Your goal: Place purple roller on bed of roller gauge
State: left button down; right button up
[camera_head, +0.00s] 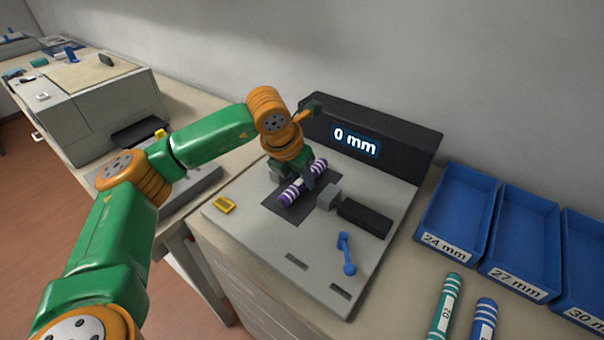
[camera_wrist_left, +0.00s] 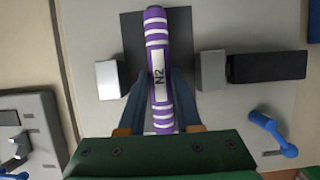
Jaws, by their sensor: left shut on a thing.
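A purple roller (camera_head: 290,195) with white bands is at the dark bed (camera_head: 271,204) of the roller gauge (camera_head: 240,238). My left gripper (camera_head: 304,184) is shut on it. In the left wrist view the purple roller (camera_wrist_left: 158,50) carries a label reading N2 and lies lengthwise between the two fingers (camera_wrist_left: 160,95). It is over the dark bed (camera_wrist_left: 130,45), between a pale block (camera_wrist_left: 108,80) and a grey jaw block (camera_wrist_left: 212,70). I cannot tell whether it touches the bed. The gauge display (camera_head: 355,140) reads 0 mm. My right gripper is not in view.
A blue lever (camera_head: 346,253) and a yellow piece (camera_head: 224,205) are on the gauge. Blue bins (camera_head: 455,213) labelled 24 mm, 27 mm and 30 mm stand at the right. A teal roller (camera_head: 444,306) and a blue roller (camera_head: 483,320) lie in front of them.

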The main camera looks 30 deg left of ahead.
pick_arm(q)
jog(key=shift+f, duration=0.35)
jog(key=shift+a+f, duration=0.1)
jog(key=shift+f, duration=0.05)
jog(key=shift+f+b, duration=0.2)
jog(key=shift+b, duration=0.15)
jog(key=c, duration=0.6)
grip_release()
jog(key=shift+r, duration=0.1)
jog(key=shift+r, duration=0.1)
jog(key=shift+r+p, duration=0.25)
jog(key=shift+p, duration=0.05)
jog(key=b+v, duration=0.1)
jog(key=v, duration=1)
jog(key=shift+s+r, duration=0.15)
jog(key=shift+r, duration=0.2)
